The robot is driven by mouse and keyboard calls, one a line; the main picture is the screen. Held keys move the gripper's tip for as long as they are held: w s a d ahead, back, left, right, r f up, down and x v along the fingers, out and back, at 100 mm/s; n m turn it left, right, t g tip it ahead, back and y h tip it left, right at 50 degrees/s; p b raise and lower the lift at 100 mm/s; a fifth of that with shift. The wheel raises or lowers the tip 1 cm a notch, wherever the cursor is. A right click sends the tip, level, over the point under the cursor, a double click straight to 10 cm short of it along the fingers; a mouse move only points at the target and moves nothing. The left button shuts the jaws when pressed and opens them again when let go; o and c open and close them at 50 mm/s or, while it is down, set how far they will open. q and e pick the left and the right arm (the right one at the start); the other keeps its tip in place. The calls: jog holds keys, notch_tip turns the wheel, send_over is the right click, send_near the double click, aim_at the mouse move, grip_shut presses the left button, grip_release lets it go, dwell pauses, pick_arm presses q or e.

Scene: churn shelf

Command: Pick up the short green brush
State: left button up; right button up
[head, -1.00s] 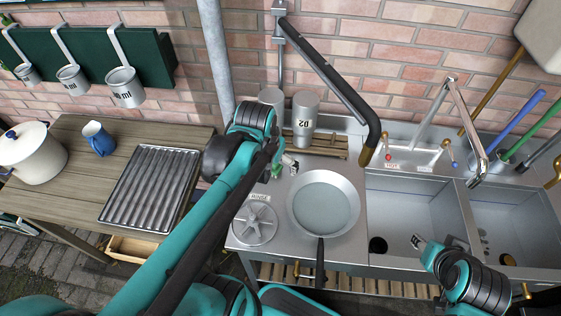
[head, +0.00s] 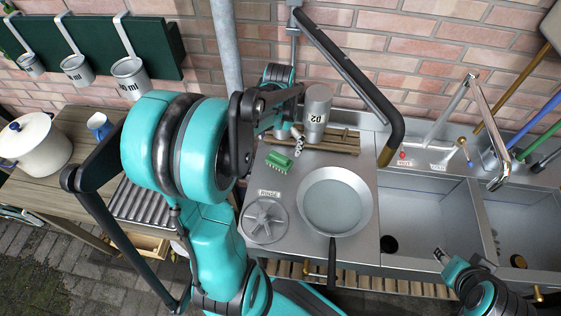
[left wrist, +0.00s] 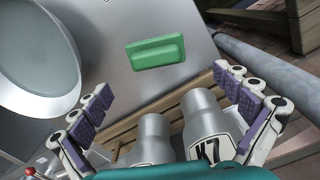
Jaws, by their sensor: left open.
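The short green brush (head: 279,162) lies on the steel counter, above the round "Rinse" fitting and left of the pan. In the left wrist view the brush (left wrist: 156,52) lies beyond and between the spread fingertips, apart from both. My left gripper (head: 297,138) is open and empty, just right of and behind the brush; one finger shows there, and my arm hides part of the rest. Both fingers of the left gripper (left wrist: 163,82) show in the wrist view. My right gripper (head: 440,254) hangs over the sink at the lower right; its jaw opening is too small to judge.
A pan (head: 335,207) sits right of the brush. The round metal fitting (head: 265,221) is in front. A grey pipe (head: 226,50) runs up the wall.

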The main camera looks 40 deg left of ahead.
aim_at(279, 156)
pick_arm(q)
jog(key=f+b, duration=0.1)
jog(key=f, duration=0.3)
jog(key=s+f+b, duration=0.1)
jog(key=shift+d+f+b, duration=0.25)
jog(key=shift+f+b, duration=0.05)
jog(key=shift+f, duration=0.1)
jog(key=shift+r, duration=0.1)
jog(key=c, duration=1)
jog(key=shift+s+d, duration=0.1)
jog(key=c, duration=0.7)
jog(key=shift+r, duration=0.25)
jog(key=shift+c, duration=0.7)
notch_tip(279, 156, up, 10)
jog(key=p, duration=0.4)
jog(key=shift+f, duration=0.2)
jog(key=shift+c, duration=0.9)
